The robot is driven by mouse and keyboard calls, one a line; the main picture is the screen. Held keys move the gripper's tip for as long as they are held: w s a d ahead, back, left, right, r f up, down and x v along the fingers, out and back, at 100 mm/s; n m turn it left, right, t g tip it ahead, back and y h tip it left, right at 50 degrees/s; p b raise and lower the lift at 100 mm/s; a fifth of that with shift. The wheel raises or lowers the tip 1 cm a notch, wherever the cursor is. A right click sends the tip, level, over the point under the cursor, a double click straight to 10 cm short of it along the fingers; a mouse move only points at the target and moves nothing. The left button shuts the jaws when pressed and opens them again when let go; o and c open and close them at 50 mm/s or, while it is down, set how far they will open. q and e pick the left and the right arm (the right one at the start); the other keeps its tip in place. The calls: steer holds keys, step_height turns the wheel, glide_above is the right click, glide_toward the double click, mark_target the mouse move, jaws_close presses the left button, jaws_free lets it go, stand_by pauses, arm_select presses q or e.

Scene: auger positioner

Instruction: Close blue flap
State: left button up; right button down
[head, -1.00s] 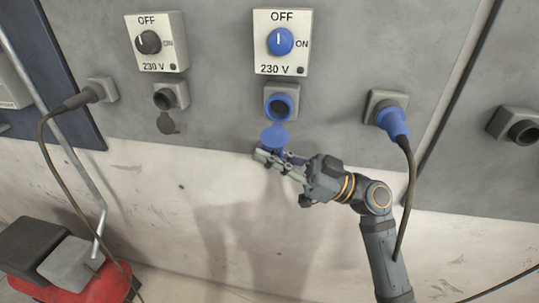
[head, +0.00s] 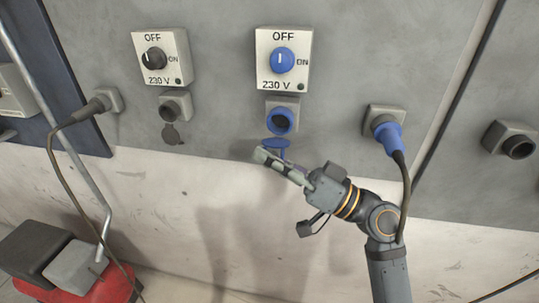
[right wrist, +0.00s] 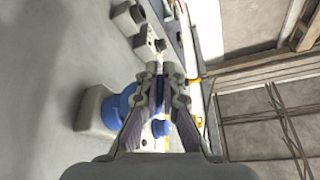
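The blue flap (head: 275,145) hangs below the blue-ringed socket (head: 281,121) in the head view. It stands out from the wall, seen nearly edge-on, and leaves the socket uncovered. My right gripper (head: 264,157) is just below and in front of the flap, its fingers close to it or touching it. In the right wrist view, my right gripper's fingers (right wrist: 161,78) are near each other, with a dark blue strip between them, possibly the flap. Whether they grip it is unclear. The blue socket also shows (right wrist: 115,108) left of the fingers. My left gripper is out of view.
A switch box with a blue knob (head: 283,60) reads OFF above the socket. A blue plug with a cable (head: 387,136) sits to the right. A grey socket with a hanging dark flap (head: 172,134) is to the left. The wall below is clear.

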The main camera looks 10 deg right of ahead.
stand_by(0.5)
steer(key=c, duration=1.5)
jaws_free()
